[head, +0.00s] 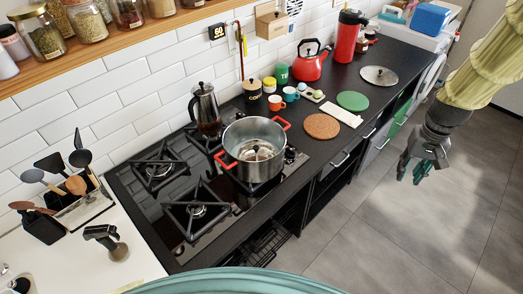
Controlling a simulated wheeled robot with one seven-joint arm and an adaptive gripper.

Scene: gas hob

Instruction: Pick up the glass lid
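A round grey lid with a metal rim and a small knob (379,75) lies flat on the black counter towards the far end, and looks like the glass lid. My gripper (411,177) hangs over the grey floor at the right, in front of the counter and apart from the lid. Its dark fingers, with teal on one side, look spread and hold nothing that I can see. A steel pot with red handles (255,150) stands on the hob, with no lid across its top.
Near the lid are a green round mat (352,101), a cork mat (322,126), a white strip (341,114), a red kettle (311,62) and a red flask (347,37). The floor before the counter is clear.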

